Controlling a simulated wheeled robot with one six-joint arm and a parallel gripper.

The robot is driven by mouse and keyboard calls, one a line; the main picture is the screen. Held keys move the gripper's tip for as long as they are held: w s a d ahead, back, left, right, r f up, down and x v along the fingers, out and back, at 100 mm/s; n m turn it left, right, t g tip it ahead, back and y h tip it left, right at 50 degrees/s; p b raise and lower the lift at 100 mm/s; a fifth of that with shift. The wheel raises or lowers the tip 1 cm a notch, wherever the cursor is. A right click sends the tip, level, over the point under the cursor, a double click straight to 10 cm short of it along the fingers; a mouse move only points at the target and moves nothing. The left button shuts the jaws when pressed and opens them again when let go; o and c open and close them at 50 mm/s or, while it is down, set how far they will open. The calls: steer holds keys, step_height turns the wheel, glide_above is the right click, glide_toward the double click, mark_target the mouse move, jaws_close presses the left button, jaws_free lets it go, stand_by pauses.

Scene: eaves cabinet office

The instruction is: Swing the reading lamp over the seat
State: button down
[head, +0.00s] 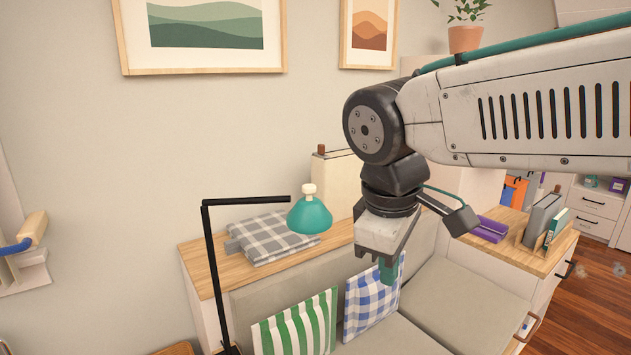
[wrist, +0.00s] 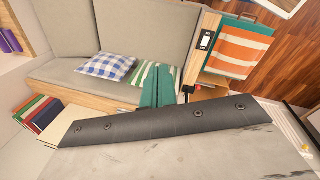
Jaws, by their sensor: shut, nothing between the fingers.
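The reading lamp has a thin black post (head: 215,275) with a black arm reaching right from its top. A teal shade (head: 310,215) with a pale knob hangs at the arm's end. In the head view the shade overlaps the wooden ledge behind the seat; its exact depth is hard to tell. The grey bench seat (head: 470,287) lies below and to the right; it also shows in the wrist view (wrist: 130,32). My gripper (head: 388,274) points down with teal fingers closed and empty, right of the shade and apart from it. Its fingers show in the wrist view (wrist: 157,88).
A green striped cushion (head: 297,325) and a blue checked cushion (head: 372,303) lean on the seat. A folded grey plaid blanket (head: 268,238) lies on the ledge. A purple tray (head: 490,230) and upright books (head: 542,220) stand on the right-hand cabinet. An orange striped cloth (wrist: 240,48) shows in the wrist view.

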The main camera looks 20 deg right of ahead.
steer(key=w+a+r+n+t+h, duration=0.2)
steer(key=w+a+r+n+h, duration=0.1)
steer(key=w+a+r+n, duration=0.5)
steer(key=w+a+r+n+t+h, duration=0.1)
steer(key=w+a+r+n+h, duration=0.1)
steer(key=w+a+r+n, duration=0.6)
steer(key=n, duration=0.2)
glide_toward(307, 197)
step_height(307, 197, down, 3)
steer(key=d, duration=0.2)
steer(key=shift+w+d+f, duration=0.15)
steer(key=shift+w, duration=0.2)
steer(key=shift+w+d+f, duration=0.15)
steer(key=shift+w, duration=0.25)
